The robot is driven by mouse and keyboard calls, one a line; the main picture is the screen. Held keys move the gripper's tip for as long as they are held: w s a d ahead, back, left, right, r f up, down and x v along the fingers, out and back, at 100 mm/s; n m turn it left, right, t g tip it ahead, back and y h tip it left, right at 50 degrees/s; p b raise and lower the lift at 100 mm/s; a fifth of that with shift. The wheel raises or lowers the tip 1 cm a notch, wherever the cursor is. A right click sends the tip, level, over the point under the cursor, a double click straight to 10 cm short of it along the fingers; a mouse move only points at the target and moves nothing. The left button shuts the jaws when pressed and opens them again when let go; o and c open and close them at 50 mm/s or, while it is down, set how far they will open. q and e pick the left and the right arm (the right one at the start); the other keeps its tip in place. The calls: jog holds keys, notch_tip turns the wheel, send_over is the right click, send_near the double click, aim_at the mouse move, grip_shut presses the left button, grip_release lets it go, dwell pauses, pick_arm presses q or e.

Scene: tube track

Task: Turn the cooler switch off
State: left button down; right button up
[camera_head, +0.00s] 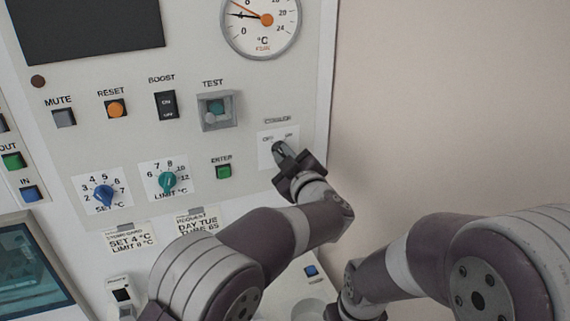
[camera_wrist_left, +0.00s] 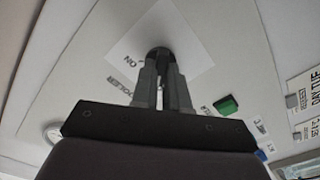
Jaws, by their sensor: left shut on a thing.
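The cooler switch is a dark round knob (camera_head: 278,148) on a white label plate (camera_head: 266,158) at the right edge of the panel. The words OFF and ON stand above the knob. My left gripper (camera_head: 286,156) is at the knob, shut on it, and hides much of it. In the left wrist view the two fingers (camera_wrist_left: 161,85) close around the dark knob (camera_wrist_left: 161,54) on the white plate (camera_wrist_left: 185,40). I cannot tell which word the knob points to. My right gripper is not in view; only part of my right arm shows.
A green ENTER button (camera_head: 223,172) is left of the switch. The LIMIT knob (camera_head: 167,181), SET knob (camera_head: 104,195), covered TEST button (camera_head: 218,109) and BOOST rocker (camera_head: 167,105) are further left. A dial gauge (camera_head: 262,22) is above. Bare wall (camera_head: 450,100) lies right of the panel.

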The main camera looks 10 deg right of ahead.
pick_arm(q)
jog(key=shift+f+n, duration=0.15)
jog(key=shift+n, duration=0.15)
jog(key=c, duration=1.1)
grip_release()
jog(key=shift+s, duration=0.1)
jog(key=shift+c, duration=0.2)
